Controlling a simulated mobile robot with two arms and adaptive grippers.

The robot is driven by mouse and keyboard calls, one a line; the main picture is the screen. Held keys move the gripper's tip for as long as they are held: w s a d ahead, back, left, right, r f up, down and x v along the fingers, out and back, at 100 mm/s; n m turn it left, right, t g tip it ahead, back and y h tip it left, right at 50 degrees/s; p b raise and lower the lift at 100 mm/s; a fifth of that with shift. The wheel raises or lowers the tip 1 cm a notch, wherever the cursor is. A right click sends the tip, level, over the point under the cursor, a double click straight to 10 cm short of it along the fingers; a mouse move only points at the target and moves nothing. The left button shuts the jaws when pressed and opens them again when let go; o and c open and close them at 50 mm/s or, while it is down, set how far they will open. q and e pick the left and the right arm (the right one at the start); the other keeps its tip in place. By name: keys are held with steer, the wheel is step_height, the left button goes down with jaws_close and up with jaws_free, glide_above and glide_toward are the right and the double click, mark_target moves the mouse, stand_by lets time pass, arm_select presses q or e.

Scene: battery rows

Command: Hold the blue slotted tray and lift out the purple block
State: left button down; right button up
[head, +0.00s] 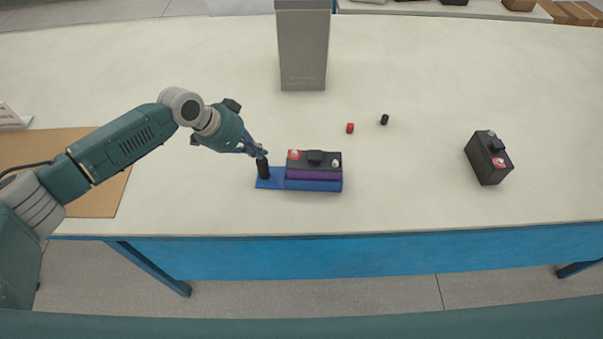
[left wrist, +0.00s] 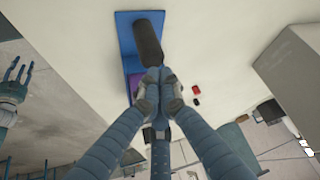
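The blue slotted tray (head: 270,184) lies flat on the table near its front edge. A black upright handle (head: 263,169) stands at its left end. The purple block (head: 314,175) sits in the tray, under a black top with a red and a pale terminal. My left gripper (head: 262,153) is at the handle; in the left wrist view its fingers (left wrist: 160,78) close around the black handle (left wrist: 148,42). The purple block is mostly hidden behind the fingers there. My right gripper (left wrist: 14,80) shows at the left edge of the left wrist view, fingers spread, empty, away from the tray.
A black battery (head: 488,157) stands at the right. A red cap (head: 350,128) and a black cap (head: 385,119) lie behind the tray. A tall grey box (head: 303,50) stands at the back. A brown mat (head: 98,180) lies at the left.

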arm_select(q)
steer(key=shift+f+b, duration=0.3)
steer(key=shift+f, duration=0.25)
